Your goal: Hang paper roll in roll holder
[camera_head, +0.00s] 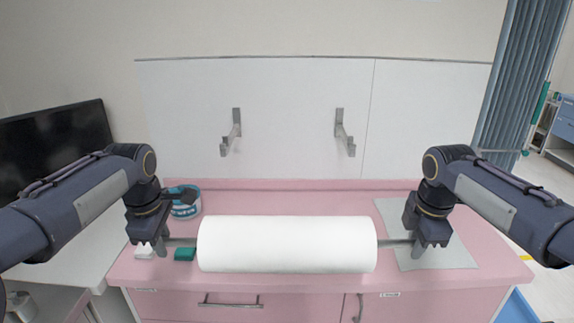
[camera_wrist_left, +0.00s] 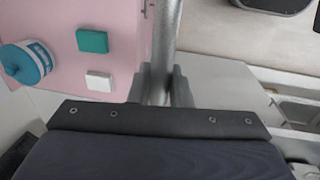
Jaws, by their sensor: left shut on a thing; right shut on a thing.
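The white paper roll (camera_head: 287,244) is held level by the ends of its grey rod, in front of and over the pink counter. My left gripper (camera_head: 160,246) is shut on the rod's left end, and the rod (camera_wrist_left: 165,35) also shows between the fingers in the left wrist view (camera_wrist_left: 164,88). My right gripper (camera_head: 420,245) is shut on the rod's right end. The roll holder is two grey wall brackets, a left one (camera_head: 232,134) and a right one (camera_head: 343,134), both empty. They are above and behind the roll.
The pink counter (camera_head: 285,200) carries a blue-and-white tub (camera_head: 186,204), a teal block (camera_head: 185,254), a white block (camera_head: 145,251) and a grey sheet (camera_head: 443,256) at right. A dark monitor (camera_head: 55,147) stands at left. The space between roll and brackets looks clear.

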